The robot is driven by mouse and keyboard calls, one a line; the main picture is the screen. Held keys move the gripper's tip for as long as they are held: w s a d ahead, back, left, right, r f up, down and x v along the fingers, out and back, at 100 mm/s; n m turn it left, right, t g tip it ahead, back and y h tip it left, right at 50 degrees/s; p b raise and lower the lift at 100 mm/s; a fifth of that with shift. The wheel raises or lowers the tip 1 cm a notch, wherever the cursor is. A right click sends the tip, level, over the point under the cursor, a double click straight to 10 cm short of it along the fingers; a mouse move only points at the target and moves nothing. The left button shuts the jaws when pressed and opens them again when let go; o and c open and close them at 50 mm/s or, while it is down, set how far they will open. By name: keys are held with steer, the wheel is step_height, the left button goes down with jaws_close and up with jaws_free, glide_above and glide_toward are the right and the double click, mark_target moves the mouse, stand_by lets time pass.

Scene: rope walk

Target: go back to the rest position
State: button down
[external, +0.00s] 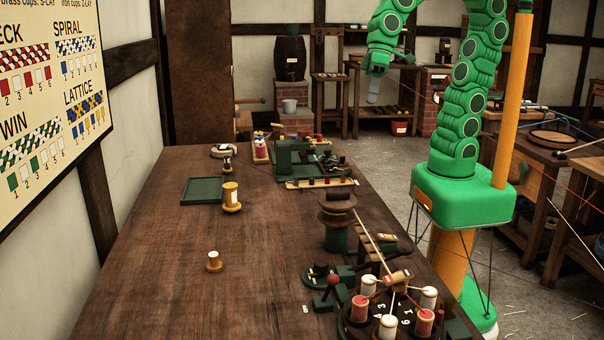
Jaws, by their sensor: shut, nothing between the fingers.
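My green arm stands on its base at the right of the bench in the external view. It is raised and bent over at the top, with part of it cut off by the upper frame edge. My gripper (374,92) hangs at the arm's end, pointing down, high above the far right side of the bench. It is shut and empty, and touches nothing. The fingers are small and pale in this view.
The wooden bench (150,270) holds a round braiding stand with bobbins (361,307) at the front right, a yellow bobbin (231,196), a small bobbin (214,262), a green tray (201,190) and a green device (295,158). The bench's left front is clear.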

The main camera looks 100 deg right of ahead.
steer(key=s+d+f+n+g+h, duration=0.1)
steer(key=s+d+f, duration=0.3)
steer(key=s, duration=0.5)
steer(key=s+d+f+n+g+h, duration=0.1)
steer(key=s+d+f+g+h, duration=0.1)
steer(key=s+d, duration=0.7)
steer(key=shift+s+f+g, duration=0.35)
steer(key=shift+f+g, duration=0.35)
steer(key=shift+f, duration=0.2)
steer(key=shift+d, duration=0.1)
